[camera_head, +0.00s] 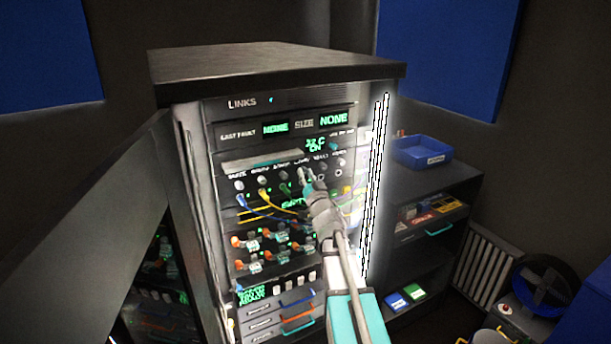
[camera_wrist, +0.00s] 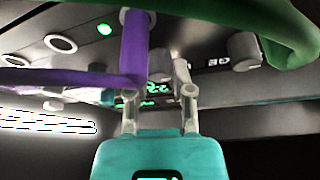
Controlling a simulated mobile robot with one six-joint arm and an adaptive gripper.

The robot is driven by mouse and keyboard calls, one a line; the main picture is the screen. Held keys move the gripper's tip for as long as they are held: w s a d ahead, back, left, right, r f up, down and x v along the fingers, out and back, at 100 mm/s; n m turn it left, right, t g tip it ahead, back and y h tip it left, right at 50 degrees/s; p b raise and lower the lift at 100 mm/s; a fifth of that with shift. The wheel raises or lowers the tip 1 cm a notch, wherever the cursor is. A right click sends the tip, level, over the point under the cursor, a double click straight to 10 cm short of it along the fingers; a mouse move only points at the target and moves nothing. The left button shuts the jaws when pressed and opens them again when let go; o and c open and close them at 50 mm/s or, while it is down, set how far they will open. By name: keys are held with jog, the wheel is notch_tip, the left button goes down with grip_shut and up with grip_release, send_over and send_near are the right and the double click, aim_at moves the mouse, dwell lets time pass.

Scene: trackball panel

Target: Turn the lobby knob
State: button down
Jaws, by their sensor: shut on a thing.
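The rack panel (camera_head: 288,110) carries a row of small grey knobs under small labels, too blurred to read surely. My gripper (camera_head: 307,183) reaches the right half of this row and is shut on a knob there, mostly hidden by the fingers. I cannot tell from the label whether it is the lobby knob. In the wrist view my gripper (camera_wrist: 161,88) has its fingers up at the panel, around a grey knob (camera_wrist: 162,66). Another grey knob (camera_wrist: 243,50) stands free to the right.
A purple cable plug (camera_wrist: 135,45) stands close to the left finger, and a green cable (camera_wrist: 285,35) arches at the right. Blue and yellow cables (camera_head: 263,207) hang below the knobs. The open cabinet door (camera_head: 95,215) is at left; a shelf with a blue bin (camera_head: 422,155) is at right.

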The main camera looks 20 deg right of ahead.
jog(key=shift+n+y, duration=0.4)
jog(key=shift+n, duration=0.3)
jog(key=n+y, duration=0.1)
jog(key=n, duration=0.1)
jog(key=n+y, duration=0.1)
jog(key=n, duration=0.2)
jog(key=shift+w+d+r+y, duration=0.1)
jog(key=shift+d+y, duration=0.1)
jog(key=shift+y, duration=0.2)
jog(key=n+y, duration=0.1)
jog(key=n, duration=0.2)
jog(key=n+g+y+p, duration=0.1)
jog(key=n+y, duration=0.1)
jog(key=n, duration=0.1)
jog(key=shift+d+r+n, duration=0.1)
jog(key=shift+n, duration=0.3)
jog(key=n+g+y+p, duration=0.1)
jog(key=n, duration=0.2)
jog(key=n+g+y+p, duration=0.1)
jog(key=n, duration=0.3)
jog(key=shift+r+p, duration=0.15)
jog(key=shift+p, duration=0.25)
jog(key=shift+n+g+y+p, duration=0.4)
jog(key=shift+n+g+p, duration=0.5)
jog(key=shift+n, duration=0.9)
jog(key=shift+c, duration=2.4)
grip_release()
